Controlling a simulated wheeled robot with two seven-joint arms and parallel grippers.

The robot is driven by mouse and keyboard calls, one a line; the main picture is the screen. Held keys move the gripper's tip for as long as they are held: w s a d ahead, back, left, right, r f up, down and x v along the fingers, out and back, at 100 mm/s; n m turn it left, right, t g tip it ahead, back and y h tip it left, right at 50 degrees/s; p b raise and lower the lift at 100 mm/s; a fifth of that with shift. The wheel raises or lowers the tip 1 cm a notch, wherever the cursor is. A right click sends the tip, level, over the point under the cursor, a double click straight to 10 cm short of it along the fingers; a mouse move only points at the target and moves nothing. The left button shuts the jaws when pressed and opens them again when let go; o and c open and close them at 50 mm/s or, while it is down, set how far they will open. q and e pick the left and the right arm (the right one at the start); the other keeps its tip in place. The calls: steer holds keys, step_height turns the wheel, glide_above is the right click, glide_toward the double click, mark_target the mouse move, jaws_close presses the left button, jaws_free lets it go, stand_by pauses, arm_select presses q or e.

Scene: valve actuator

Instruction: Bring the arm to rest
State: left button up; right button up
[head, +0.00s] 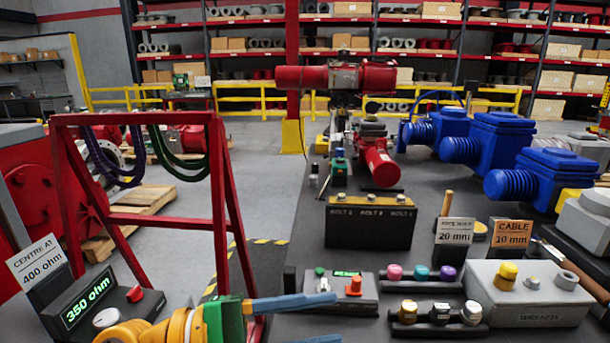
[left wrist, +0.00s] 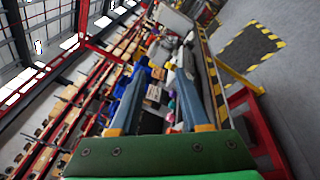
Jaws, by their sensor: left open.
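My left arm comes in at the bottom left of the head view, with yellow and green parts. Its left gripper (head: 332,318) has two blue-grey fingers spread apart with nothing between them. In the left wrist view the left gripper (left wrist: 163,78) also shows both fingers apart and empty beyond the green palm. In the head view the fingers are at the near left edge of the dark bench (head: 300,262), by a small grey control box (head: 337,303). Whether they touch anything cannot be told. My right gripper is not in view.
A red frame (head: 228,190) with hanging cables stands left, near a meter reading 350 ohm (head: 88,302). The bench holds a black bolt block (head: 370,228), coloured knobs (head: 420,272), a grey box (head: 530,300) and blue actuators (head: 500,140). A floor aisle (head: 250,180) lies behind.

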arm_select(q)
steer(key=w+a+r+n+t+y, duration=0.1)
steer(key=w+a+n+t+y, duration=0.25)
steer(key=n+t, duration=0.8)
steer(key=w+a+r+n+t+y, duration=0.2)
steer(key=w+a+n+t, duration=0.25)
steer(key=n, duration=1.35)
steer(key=a+f+n+g+y, duration=0.2)
steer(key=a+f+n+y, duration=0.35)
steer(key=f+n, duration=0.5)
steer(key=a+f+n+g+y, duration=0.2)
steer(key=a+f+n+y, duration=0.2)
steer(key=f+n+y, duration=0.45)
steer(key=s+f+n+g+h, duration=0.2)
steer(key=s+f+n+g, duration=0.95)
steer(key=s+f, duration=0.65)
steer(key=s+f+g+p, duration=0.15)
steer(key=s+f, duration=0.25)
steer(key=f, duration=1.1)
steer(key=s+a+f+g, duration=0.1)
steer(key=s+a+f, duration=0.1)
steer(key=s+f, duration=0.7)
steer(key=s, duration=0.3)
steer(key=shift+s+a+n+p, duration=0.25)
steer(key=shift+s+n+p, duration=0.05)
steer(key=shift+p, duration=0.1)
